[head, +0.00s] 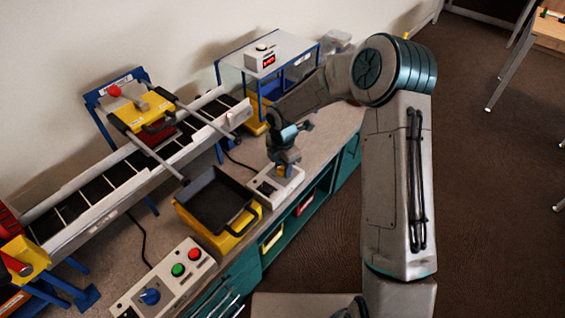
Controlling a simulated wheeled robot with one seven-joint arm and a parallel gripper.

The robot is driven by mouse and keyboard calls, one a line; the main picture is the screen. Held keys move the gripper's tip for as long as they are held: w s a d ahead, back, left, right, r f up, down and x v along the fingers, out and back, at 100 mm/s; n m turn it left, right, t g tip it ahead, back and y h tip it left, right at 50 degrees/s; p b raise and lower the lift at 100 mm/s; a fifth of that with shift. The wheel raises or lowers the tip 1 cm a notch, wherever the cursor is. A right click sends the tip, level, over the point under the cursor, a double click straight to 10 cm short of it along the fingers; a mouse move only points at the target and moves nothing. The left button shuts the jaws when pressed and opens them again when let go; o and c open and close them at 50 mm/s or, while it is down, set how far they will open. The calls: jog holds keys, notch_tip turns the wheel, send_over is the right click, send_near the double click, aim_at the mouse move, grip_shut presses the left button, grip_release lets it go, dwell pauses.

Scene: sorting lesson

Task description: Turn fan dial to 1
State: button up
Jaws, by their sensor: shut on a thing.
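My gripper (284,171) points down at a small white control box (291,187) on the bench, right of the black tray. It is shut on the fan dial on top of this box; only a bit of yellow shows between the fingers. The dial's pointer and the number it is set to are hidden by the fingers or too small to read.
A black tray (216,203) on a yellow base stands left of my gripper. A front panel (165,278) carries a blue knob (149,296), a green button and a red button. A conveyor (120,172) runs behind. A blue-framed clear box (303,70) stands at the back.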

jog(key=shift+w+r+n+p, duration=0.1)
jog(key=shift+n+p, duration=0.45)
jog(key=shift+n, duration=0.75)
jog(key=o, duration=1)
jog(key=shift+c, duration=0.2)
notch_tip(320, 180, up, 14)
jog(key=shift+f, duration=0.2)
